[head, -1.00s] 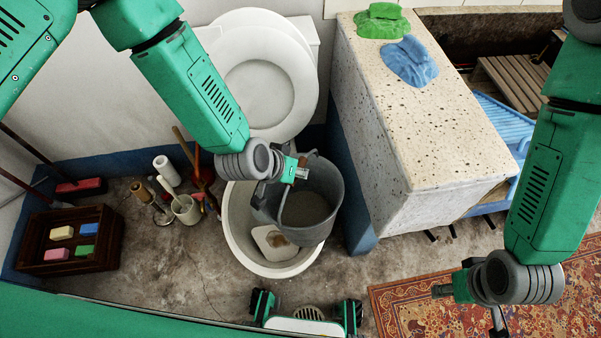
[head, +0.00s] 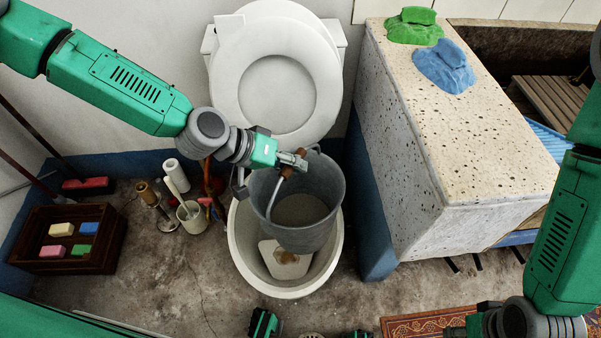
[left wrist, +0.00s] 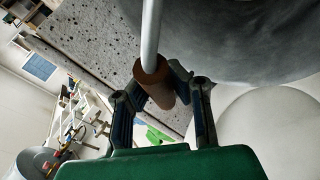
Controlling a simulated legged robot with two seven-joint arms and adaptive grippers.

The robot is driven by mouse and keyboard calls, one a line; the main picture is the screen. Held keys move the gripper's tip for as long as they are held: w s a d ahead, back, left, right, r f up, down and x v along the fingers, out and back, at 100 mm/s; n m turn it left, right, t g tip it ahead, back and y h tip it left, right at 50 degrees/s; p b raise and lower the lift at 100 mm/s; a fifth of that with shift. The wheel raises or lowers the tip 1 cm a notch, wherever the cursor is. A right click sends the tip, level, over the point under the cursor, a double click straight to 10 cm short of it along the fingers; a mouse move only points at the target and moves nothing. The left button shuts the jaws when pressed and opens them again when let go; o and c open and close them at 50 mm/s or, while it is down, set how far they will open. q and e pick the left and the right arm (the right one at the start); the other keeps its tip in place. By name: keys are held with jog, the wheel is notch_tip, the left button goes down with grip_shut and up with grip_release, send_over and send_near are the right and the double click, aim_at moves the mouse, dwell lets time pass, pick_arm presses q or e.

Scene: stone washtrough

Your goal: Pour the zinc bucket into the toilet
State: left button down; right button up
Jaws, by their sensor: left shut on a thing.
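The zinc bucket (head: 318,228) hangs above the toilet bowl (head: 245,262) in the head view, close to upright, with greyish contents showing inside. My left gripper (head: 297,163) is shut on the bucket's bail handle at its brown grip. The left wrist view shows this grip (left wrist: 155,82) between the fingers and the bucket's grey side (left wrist: 225,35) close by. The toilet's raised white seat and lid (head: 280,85) stand behind. The bucket hides part of the bowl's inside. My right gripper (head: 462,333) is at the bottom right, cut by the frame edge, and its fingers cannot be made out.
A speckled stone block (head: 455,130) stands close on the right, with green (head: 414,27) and blue (head: 444,66) cloths on top. Left are a dark wooden crate (head: 95,262) with soaps and a white brush holder (head: 190,217). A patterned rug (head: 430,322) lies at front right.

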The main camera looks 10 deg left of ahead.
pick_arm(q)
jog(key=shift+w+a+f+n+h+b, duration=0.25)
jog(key=shift+a+f+h+b, duration=0.3)
jog(key=shift+b, duration=1.8)
jog(key=shift+w+a+f+n+h+b, duration=0.2)
jog(key=shift+a+f+h+b, duration=0.4)
jog(key=shift+b, duration=1.75)
jog(key=shift+w+a+f+n+h+b, duration=0.25)
jog(key=shift+a+b, duration=0.45)
jog(key=shift+b, duration=1.65)
jog(key=shift+r, duration=0.1)
